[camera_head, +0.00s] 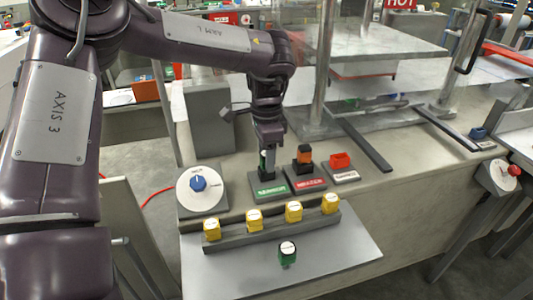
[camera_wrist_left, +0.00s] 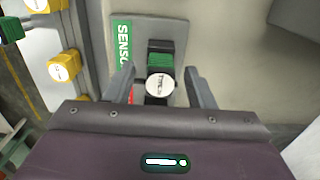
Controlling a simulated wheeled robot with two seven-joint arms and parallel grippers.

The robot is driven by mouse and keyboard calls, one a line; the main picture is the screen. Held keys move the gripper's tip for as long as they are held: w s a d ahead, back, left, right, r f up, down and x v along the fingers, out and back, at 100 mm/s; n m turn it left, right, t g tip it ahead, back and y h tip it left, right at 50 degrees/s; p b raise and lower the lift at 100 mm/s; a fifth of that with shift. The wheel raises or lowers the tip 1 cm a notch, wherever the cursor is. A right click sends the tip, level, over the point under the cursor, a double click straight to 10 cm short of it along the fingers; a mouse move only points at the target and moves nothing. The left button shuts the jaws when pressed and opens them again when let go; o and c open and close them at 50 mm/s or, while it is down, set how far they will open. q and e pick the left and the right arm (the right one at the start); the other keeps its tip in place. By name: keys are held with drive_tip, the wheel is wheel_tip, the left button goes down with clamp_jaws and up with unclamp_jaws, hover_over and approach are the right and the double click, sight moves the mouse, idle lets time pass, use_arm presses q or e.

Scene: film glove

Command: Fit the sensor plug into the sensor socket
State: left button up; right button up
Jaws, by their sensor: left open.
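The sensor socket stands on a grey base with a green SENSOR label (camera_head: 272,190), and the label also shows in the left wrist view (camera_wrist_left: 123,42). A green and black plug with a white round cap (camera_wrist_left: 160,86) stands at this socket, with its green part (camera_wrist_left: 162,54) beside the cap. My left gripper (camera_head: 268,158) points down over it. Its two fingers are open, one on each side of the plug, with gaps visible. The head view hides most of the plug behind the gripper, and I cannot tell how deep it sits.
A black and orange plug (camera_head: 304,156) stands at the red-labelled socket to the right, with a red piece (camera_head: 340,161) beyond. Several yellow pieces (camera_head: 254,219) stand on a rail. Another white-capped green piece (camera_head: 287,252) sits in front. A blue-knobbed dial (camera_head: 198,184) is left.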

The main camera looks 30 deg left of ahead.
use_arm(q)
wheel_tip(320, 180, up, 3)
drive_tip(key=shift+w+r, duration=0.1)
drive_tip(key=shift+r, duration=0.05)
wheel_tip(320, 180, up, 4)
drive_tip(key=shift+r+p, duration=0.15)
drive_tip(key=shift+p, duration=0.25)
drive_tip(key=shift+r, duration=0.1)
use_arm(e)
drive_tip(key=shift+s+r, duration=0.1)
drive_tip(key=shift+r, duration=0.3)
drive_tip(key=shift+a, duration=0.1)
